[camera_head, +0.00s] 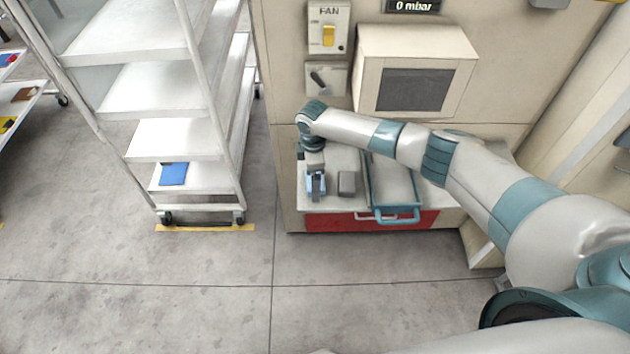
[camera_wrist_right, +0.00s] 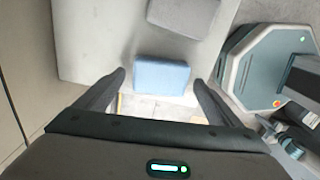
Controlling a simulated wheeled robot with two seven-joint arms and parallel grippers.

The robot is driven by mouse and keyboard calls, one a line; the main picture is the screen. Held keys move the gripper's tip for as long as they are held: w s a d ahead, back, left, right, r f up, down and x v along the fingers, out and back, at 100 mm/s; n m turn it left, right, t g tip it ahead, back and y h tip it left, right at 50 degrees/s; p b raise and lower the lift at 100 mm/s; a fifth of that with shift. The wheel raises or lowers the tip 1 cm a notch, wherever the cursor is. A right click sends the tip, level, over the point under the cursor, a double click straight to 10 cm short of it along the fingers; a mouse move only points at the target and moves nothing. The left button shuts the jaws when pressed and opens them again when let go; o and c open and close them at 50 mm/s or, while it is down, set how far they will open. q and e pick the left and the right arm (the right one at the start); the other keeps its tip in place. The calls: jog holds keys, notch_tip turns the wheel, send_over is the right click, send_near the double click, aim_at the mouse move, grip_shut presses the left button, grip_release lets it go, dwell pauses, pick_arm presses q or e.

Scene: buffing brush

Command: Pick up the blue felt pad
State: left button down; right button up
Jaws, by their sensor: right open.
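The blue felt pad (camera_wrist_right: 160,76) is a small light-blue block in the right wrist view, near the edge of a pale bench top. It lies between and just beyond the two dark fingertips of my right gripper (camera_wrist_right: 158,83). Gaps show on both sides of it, so the jaws are open around or above it; I cannot tell the height. In the head view my right gripper (camera_head: 316,188) points down at the left end of the bench, and partly hides the light-blue pad. My left gripper is not in view.
A grey block (camera_head: 347,183) sits right of the gripper, and a blue-handled tray (camera_head: 393,185) lies farther right. The cabinet wall with a boxy unit (camera_head: 415,75) rises behind. A white shelf cart (camera_head: 175,137) holding a blue item (camera_head: 173,174) stands left.

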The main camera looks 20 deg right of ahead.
dwell(0.4)
jog(key=c, duration=1.1)
jog(key=shift+r, duration=0.1)
jog(key=shift+c, duration=0.2)
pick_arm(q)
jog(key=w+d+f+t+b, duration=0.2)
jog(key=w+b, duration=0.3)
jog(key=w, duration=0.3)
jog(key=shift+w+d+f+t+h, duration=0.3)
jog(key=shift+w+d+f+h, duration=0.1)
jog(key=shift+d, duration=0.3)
pick_arm(e)
notch_tip(320, 180, up, 28)
